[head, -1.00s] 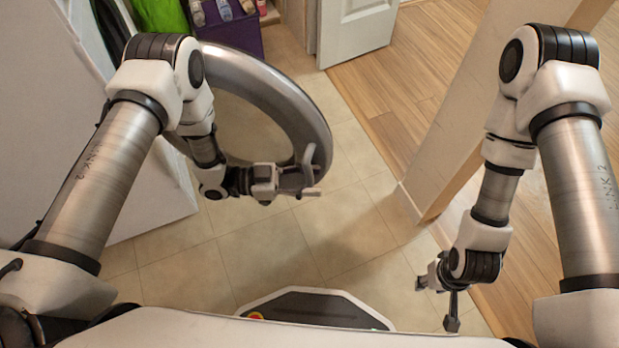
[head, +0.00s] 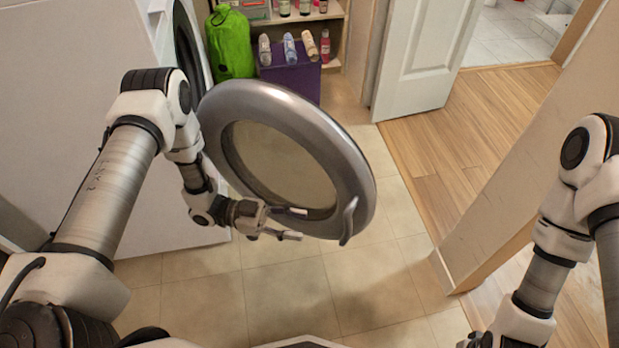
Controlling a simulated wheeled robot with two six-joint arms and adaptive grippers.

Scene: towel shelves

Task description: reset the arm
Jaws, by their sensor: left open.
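My left gripper (head: 298,223) is open and empty, with its two fingers pointing right. It is in front of the lower rim of a round grey door with a glass middle (head: 285,165), which stands swung open from a white machine. The door's curved handle (head: 349,222) is right of the fingertips, apart from them in the picture. My left arm (head: 110,185) reaches in from the left. My right arm (head: 545,270) is at the right edge. Only a small part of its gripper end shows at the bottom, and its fingers are cut off.
The white machine body (head: 70,90) fills the left. A white room door (head: 420,60) and a wall corner (head: 500,190) are to the right. Tiled floor (head: 290,290) is clear.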

